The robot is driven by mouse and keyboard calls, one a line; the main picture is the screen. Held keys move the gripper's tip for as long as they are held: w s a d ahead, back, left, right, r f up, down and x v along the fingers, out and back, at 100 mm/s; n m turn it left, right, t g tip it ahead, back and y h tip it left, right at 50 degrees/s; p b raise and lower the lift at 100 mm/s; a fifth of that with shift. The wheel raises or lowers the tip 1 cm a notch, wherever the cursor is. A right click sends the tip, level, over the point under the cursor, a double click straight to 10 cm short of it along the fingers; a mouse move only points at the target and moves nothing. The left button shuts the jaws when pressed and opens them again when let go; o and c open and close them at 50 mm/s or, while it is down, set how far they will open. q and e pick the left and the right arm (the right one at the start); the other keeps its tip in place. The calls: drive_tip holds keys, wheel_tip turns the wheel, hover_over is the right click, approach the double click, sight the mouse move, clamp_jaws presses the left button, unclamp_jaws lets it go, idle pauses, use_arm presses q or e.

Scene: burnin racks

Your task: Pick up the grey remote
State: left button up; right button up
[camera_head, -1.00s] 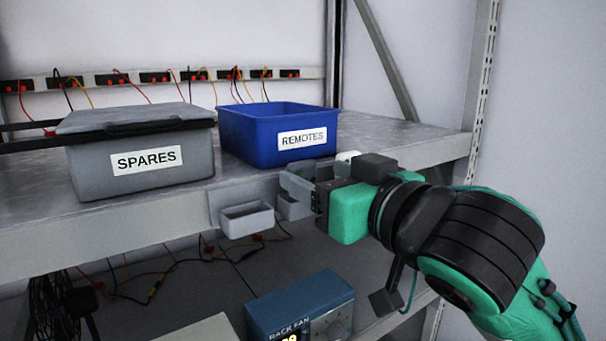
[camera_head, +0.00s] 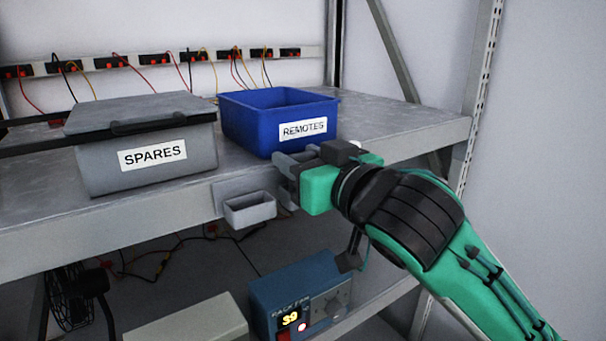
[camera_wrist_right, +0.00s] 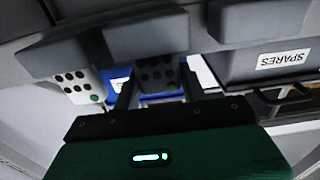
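The grey remote (camera_wrist_right: 157,74), with dark round buttons, stands in a grey holder (camera_wrist_right: 146,34) on the shelf's front edge in the right wrist view, which looks upside down. My right gripper (camera_wrist_right: 158,92) has one finger on each side of it; I cannot tell whether they touch it. In the head view my right gripper (camera_head: 286,172) is at the shelf edge and hides the remote. A paler remote (camera_wrist_right: 78,84) with a green button sits in the neighbouring holder (camera_wrist_right: 68,48). My left gripper is not in view.
A blue REMOTES bin (camera_head: 250,132) and a lidded grey SPARES box (camera_head: 110,176) stand on the shelf (camera_head: 390,128). An empty grey holder (camera_head: 250,209) hangs on its edge. A blue fan unit (camera_head: 275,290) stands below.

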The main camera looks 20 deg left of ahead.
drive_tip(key=c, duration=0.5)
drive_tip(key=shift+o, duration=0.2)
